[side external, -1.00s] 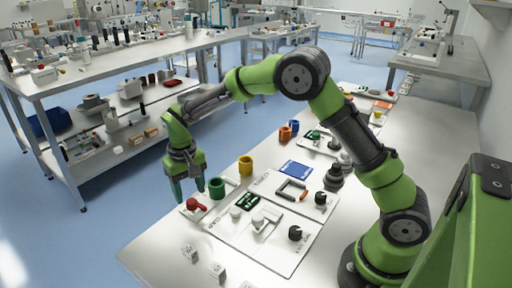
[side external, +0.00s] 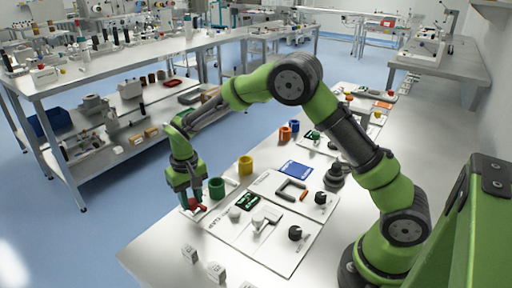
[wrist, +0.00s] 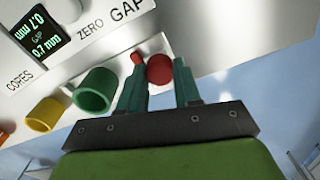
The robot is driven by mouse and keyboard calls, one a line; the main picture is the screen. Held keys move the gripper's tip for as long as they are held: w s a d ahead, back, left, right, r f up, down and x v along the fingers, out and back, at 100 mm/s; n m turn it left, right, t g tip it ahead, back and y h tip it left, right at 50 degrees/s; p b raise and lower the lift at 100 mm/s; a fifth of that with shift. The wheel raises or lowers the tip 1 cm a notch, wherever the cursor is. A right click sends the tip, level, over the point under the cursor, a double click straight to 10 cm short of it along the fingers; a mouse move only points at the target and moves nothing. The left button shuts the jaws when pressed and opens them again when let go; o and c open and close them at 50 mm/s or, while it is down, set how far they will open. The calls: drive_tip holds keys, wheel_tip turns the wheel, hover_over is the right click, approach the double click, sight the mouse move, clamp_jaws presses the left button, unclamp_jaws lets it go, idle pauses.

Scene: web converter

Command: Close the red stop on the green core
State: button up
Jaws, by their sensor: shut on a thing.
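The green core (side external: 217,188), a hollow green ring, stands near the left end of the workbench; it also shows in the wrist view (wrist: 97,92), left of my fingers. The red stop (side external: 201,206) is at the bench's left edge beside the green core. In the wrist view the red stop (wrist: 160,69) shows as a round red knob between my two fingertips, with a smaller red part to its left. My gripper (side external: 189,202) points down and is shut on the red stop. The fingers hide part of the stop, and I cannot tell whether it touches the core.
A yellow ring (side external: 246,165) stands behind the green core. A small display (wrist: 36,38) reads a gap of 0.7 mm. A white panel with knobs (side external: 262,225) lies to the right. Several small white blocks (side external: 216,272) lie near the bench's front edge.

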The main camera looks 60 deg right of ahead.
drive_tip(key=d, duration=0.3)
drive_tip(key=shift+d, duration=0.3)
drive_tip(key=o, duration=0.8)
drive_tip(key=shift+r, duration=0.1)
wheel_tip(320, 180, up, 17)
